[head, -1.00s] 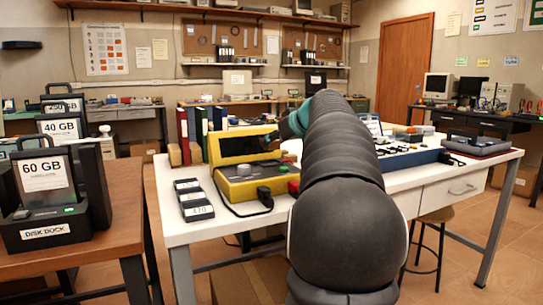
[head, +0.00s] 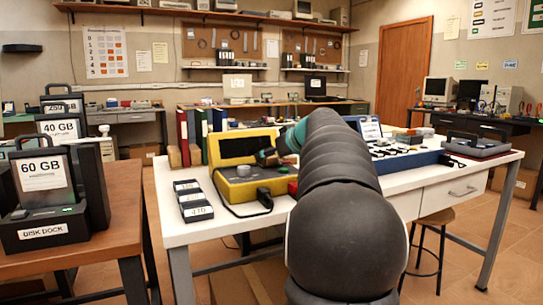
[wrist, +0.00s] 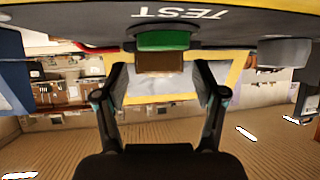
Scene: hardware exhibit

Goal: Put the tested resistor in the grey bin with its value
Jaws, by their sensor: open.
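The yellow tester (head: 232,147) stands on the white table, its dark screen upright at the back. In the wrist view its panel with the word TEST (wrist: 180,14) fills the top, upside down. My gripper (wrist: 161,68) is open, with a finger on each side of the brown block. In the head view my gripper (head: 267,157) is small, in front of the screen. Three small grey bins (head: 190,200) stand left of the tester; the front label reads 470.
A grey knob (head: 243,170) and a black plug-like part (head: 265,198) are on the tester. A blue tray of small parts (head: 405,152) lies to the right, partly behind my arm. Upright binders (head: 200,135) stand behind.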

